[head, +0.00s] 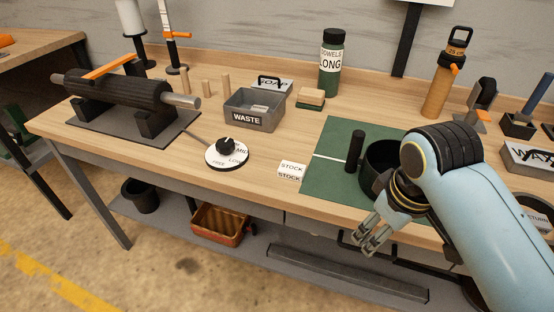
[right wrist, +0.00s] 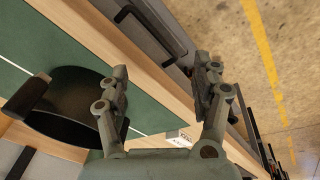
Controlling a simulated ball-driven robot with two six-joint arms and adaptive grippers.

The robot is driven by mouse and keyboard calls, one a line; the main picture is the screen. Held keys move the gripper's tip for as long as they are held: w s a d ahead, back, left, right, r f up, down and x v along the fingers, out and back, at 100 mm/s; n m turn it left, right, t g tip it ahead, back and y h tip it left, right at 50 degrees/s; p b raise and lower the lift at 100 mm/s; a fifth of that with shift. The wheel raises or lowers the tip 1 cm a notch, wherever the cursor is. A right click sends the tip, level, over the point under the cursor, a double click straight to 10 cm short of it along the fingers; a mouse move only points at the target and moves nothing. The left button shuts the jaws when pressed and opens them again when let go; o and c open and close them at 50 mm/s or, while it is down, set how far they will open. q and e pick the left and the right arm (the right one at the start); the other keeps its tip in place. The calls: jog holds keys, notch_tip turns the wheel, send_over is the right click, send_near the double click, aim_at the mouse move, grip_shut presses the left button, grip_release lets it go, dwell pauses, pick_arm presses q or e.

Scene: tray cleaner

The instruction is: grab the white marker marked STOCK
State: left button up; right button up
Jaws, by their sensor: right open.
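The white marker marked STOCK (head: 291,170) sits near the table's front edge, just left of the green mat (head: 318,182). In the right wrist view a small part of a white lettered piece, which looks like the marker (right wrist: 181,139), shows low between the fingers. My right gripper (head: 372,246) is open and empty. In the head view it appears right of the marker and lower, over the table's front edge, apart from it. The right wrist view shows its two fingers (right wrist: 163,75) spread wide. My left gripper is not in view.
A black pan (head: 377,166) with an upright dark handle (head: 355,150) is on the mat, close to my right arm. A dial (head: 227,153) and a grey WASTE bin (head: 252,111) stand left of the marker. Bare wood lies between dial and marker.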

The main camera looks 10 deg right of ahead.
jog(key=w+a+n, duration=0.1)
jog(key=w, duration=0.2)
jog(key=w+a+r+n, duration=0.1)
jog(key=w+a, duration=0.1)
jog(key=w, duration=0.2)
jog(key=w+a+r+n+g, duration=0.1)
jog(key=w, duration=0.3)
jog(key=shift+w+a+r+y, duration=0.15)
jog(key=shift+a+y, duration=0.1)
jog(key=shift+y, duration=0.05)
jog(key=w+a+r+n+g, duration=0.1)
jog(key=w+a+r+n, duration=0.5)
jog(key=w, duration=0.3)
jog(key=m, duration=0.1)
send_over(292, 167)
jog(key=f, duration=0.4)
jog(key=shift+s+a+b, duration=0.15)
jog(key=shift+s+b, duration=0.1)
jog(key=shift+b, duration=0.05)
jog(key=f, duration=0.3)
jog(key=f+b, duration=0.1)
jog(key=f, duration=0.1)
jog(key=shift+w+f, duration=0.2)
jog(key=shift+f, duration=0.2)
jog(key=c, duration=1.1)
